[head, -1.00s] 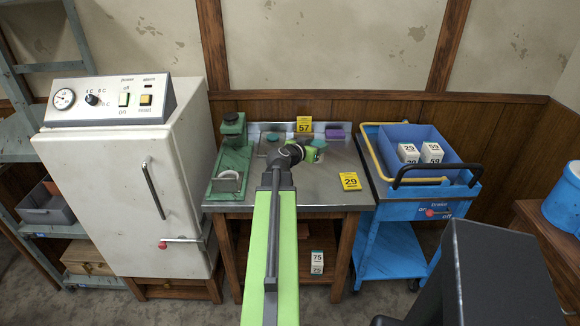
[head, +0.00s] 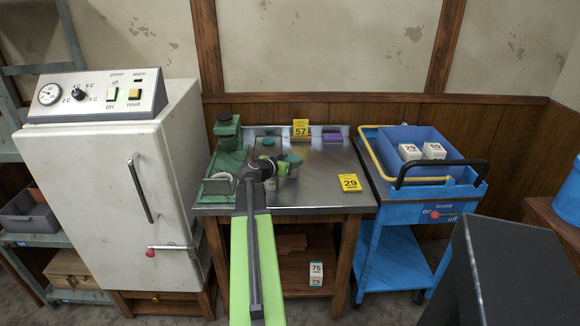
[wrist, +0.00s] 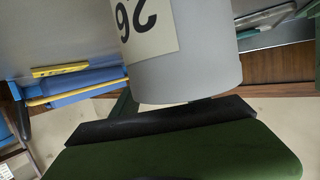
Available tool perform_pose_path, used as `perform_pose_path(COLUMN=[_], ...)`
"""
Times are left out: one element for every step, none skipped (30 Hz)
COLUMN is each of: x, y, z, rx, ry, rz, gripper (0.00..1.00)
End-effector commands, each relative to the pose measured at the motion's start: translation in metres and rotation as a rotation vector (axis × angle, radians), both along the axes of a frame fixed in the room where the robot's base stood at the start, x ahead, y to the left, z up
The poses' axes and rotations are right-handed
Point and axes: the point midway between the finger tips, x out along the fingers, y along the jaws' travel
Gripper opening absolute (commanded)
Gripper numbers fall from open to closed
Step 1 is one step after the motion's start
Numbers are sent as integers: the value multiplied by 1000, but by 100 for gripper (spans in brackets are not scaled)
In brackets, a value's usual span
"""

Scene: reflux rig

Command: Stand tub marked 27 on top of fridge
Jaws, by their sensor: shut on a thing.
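The fridge (head: 110,180) is the white cabinet at the left of the head view, its door shut. Its top carries a sloped control panel (head: 95,95). In the wrist view a grey tub (wrist: 195,60) is close up, with an upside-down label whose digits look like 26, not clearly 27. The tub's upper part is cut off. One dark green, black-edged jaw lies against it below; the other jaw is out of view. In the head view my gripper (head: 286,165) is shut on the tub over the steel bench, and mostly hides it.
The steel bench (head: 315,190) holds a green stand (head: 228,130), a teal-topped item (head: 267,142), a purple block (head: 332,137) and yellow tags 57 (head: 300,128) and 29 (head: 349,182). A blue trolley (head: 400,180) with white boxes stands right. A box marked 75 (head: 316,273) sits below.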

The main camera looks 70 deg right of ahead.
Motion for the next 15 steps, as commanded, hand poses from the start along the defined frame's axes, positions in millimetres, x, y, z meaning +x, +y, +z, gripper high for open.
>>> perform_pose_path(x=[0, 0, 0, 0, 0, 0, 0, 0, 1, 1, 1, 1, 1, 1, 1], y=[0, 0, 0, 0, 0, 0, 0, 0, 0, 0, 0, 0, 0, 0, 0], z=[2, 2, 2, 2, 1, -1, -2, -2, -1, -1, -1, -1, -1, -1, -1], rx=[0, 0, 0, 0, 0, 0, 0, 0, 0, 0, 0, 0, 0, 0, 0], ry=[0, 0, 0, 0, 0, 0, 0, 0, 0, 0, 0, 0, 0, 0, 0], rz=[0, 0, 0, 0, 0, 1, 1, 1, 1, 1, 1, 1, 1, 1, 1], gripper=[5, 5, 5, 5, 5, 5, 5, 54, 59, 63, 67, 72, 74, 74, 74])
